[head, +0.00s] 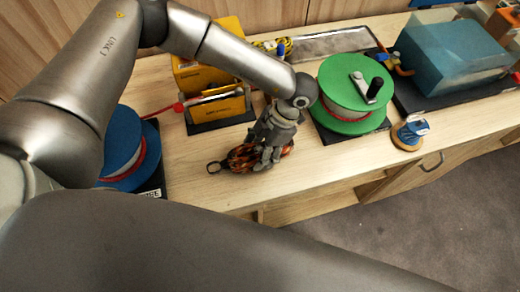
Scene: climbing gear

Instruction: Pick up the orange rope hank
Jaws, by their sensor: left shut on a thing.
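The orange rope hank (243,158) is a dark-flecked orange bundle at the front of the wooden bench top, with a dark ring at its left end. My left gripper (268,160) reaches down over the hank's right part and is shut on it. The fingers hide part of the hank. I cannot tell whether the hank touches the bench or is slightly above it. My right gripper is not in view.
A green reel (345,85) with a black handle stands right of the gripper. A blue reel (122,150) is at the left. Yellow boxes (213,70) stand behind. A small blue-and-tan spool (410,133) sits near the front edge. A blue-grey case (455,58) is at the right.

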